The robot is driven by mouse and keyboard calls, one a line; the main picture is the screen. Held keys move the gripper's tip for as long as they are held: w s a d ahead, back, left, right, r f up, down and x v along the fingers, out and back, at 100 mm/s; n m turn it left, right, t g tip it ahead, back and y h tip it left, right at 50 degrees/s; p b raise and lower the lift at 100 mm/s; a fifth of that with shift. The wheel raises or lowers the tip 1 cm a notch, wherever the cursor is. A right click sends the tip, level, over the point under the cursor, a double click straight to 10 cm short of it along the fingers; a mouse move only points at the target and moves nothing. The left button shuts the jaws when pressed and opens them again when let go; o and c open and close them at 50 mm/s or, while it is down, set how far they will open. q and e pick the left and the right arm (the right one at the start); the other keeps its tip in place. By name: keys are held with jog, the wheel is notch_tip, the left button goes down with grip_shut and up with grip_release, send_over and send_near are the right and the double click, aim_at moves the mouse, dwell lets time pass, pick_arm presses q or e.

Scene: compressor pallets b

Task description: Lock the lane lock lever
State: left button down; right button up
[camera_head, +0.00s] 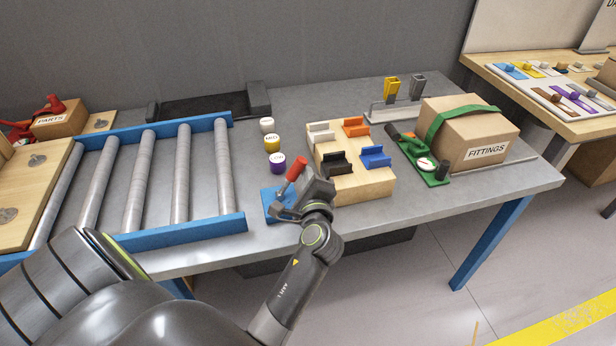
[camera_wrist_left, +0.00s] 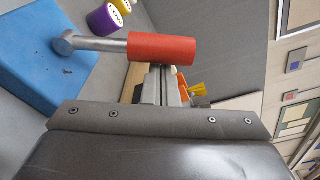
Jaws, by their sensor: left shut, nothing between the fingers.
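The lane lock lever has a red grip (camera_head: 296,168) on a grey metal rod and a blue base (camera_head: 268,206) beside the roller lane's right end. In the head view the lever stands up, tilted to the right. My left gripper (camera_head: 303,192) is shut and empty, close to the right of the lever, and hides part of the base. In the left wrist view the red grip (camera_wrist_left: 162,48) lies across the picture just beyond my shut fingers (camera_wrist_left: 163,86), and the blue base (camera_wrist_left: 38,58) is at upper left. I cannot tell whether fingers and grip touch. My right gripper is not in view.
The roller lane's blue rail (camera_head: 190,231) is left of the lever. Several labelled cylinders, including a purple one (camera_head: 277,163), stand behind it. A wooden block (camera_head: 360,188) with coloured holders is close to the right. A fittings box (camera_head: 478,135) stands farther right. The table front is clear.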

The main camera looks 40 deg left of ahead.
aim_at(293, 170)
pick_arm(q)
jog(key=shift+a+r, duration=0.1)
jog(key=shift+a, duration=0.05)
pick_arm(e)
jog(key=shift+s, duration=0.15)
